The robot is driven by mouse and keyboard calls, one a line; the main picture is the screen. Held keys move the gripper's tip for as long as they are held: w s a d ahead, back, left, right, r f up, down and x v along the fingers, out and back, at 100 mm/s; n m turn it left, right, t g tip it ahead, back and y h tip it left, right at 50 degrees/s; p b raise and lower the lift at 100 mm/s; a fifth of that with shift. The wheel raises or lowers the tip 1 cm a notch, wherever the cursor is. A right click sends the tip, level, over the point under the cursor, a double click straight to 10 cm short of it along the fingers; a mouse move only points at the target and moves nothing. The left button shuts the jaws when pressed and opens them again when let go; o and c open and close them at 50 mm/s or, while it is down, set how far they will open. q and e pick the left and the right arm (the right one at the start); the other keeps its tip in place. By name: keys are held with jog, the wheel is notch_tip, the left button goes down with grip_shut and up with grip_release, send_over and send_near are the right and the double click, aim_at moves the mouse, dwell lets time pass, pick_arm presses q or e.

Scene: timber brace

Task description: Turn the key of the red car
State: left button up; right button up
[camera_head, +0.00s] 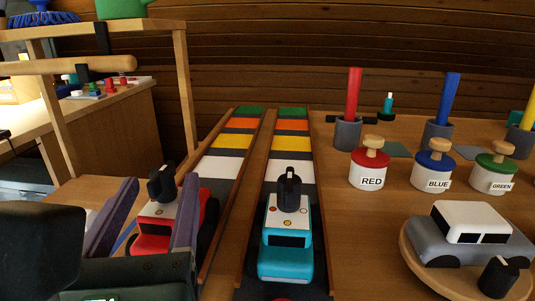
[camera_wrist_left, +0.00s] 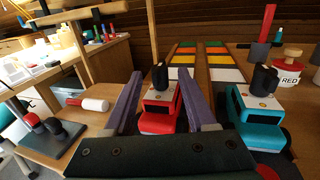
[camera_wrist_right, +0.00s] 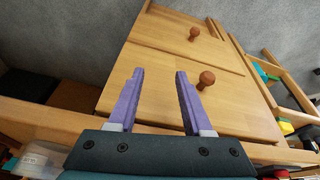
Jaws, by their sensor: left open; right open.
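The red car (camera_head: 150,243) stands in the left striped lane, with a white top and a black key (camera_head: 162,184) upright on it. In the left wrist view the red car (camera_wrist_left: 154,123) and its key (camera_wrist_left: 160,77) show between my fingers. My left gripper (camera_head: 160,180) is open, one purple finger on each side of the key in the picture; I cannot tell if they touch it. The finger partly hides the car in the head view. My right gripper (camera_wrist_right: 160,72) is open and empty, in front of a wooden cabinet with round knobs (camera_wrist_right: 206,79).
A teal car (camera_head: 287,240) with a black key (camera_head: 289,190) stands in the lane to the right. A grey car (camera_head: 470,237) sits on a round wooden board. RED, BLUE and GREEN jars (camera_head: 368,172) stand behind it. A wooden frame (camera_head: 187,90) rises at the left.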

aim_at(169, 165)
pick_arm(q)
jog(key=b+x, duration=0.1)
jog(key=x, duration=0.4)
jog(key=shift+w+a, duration=0.1)
jog(key=shift+w, duration=0.3)
grip_shut()
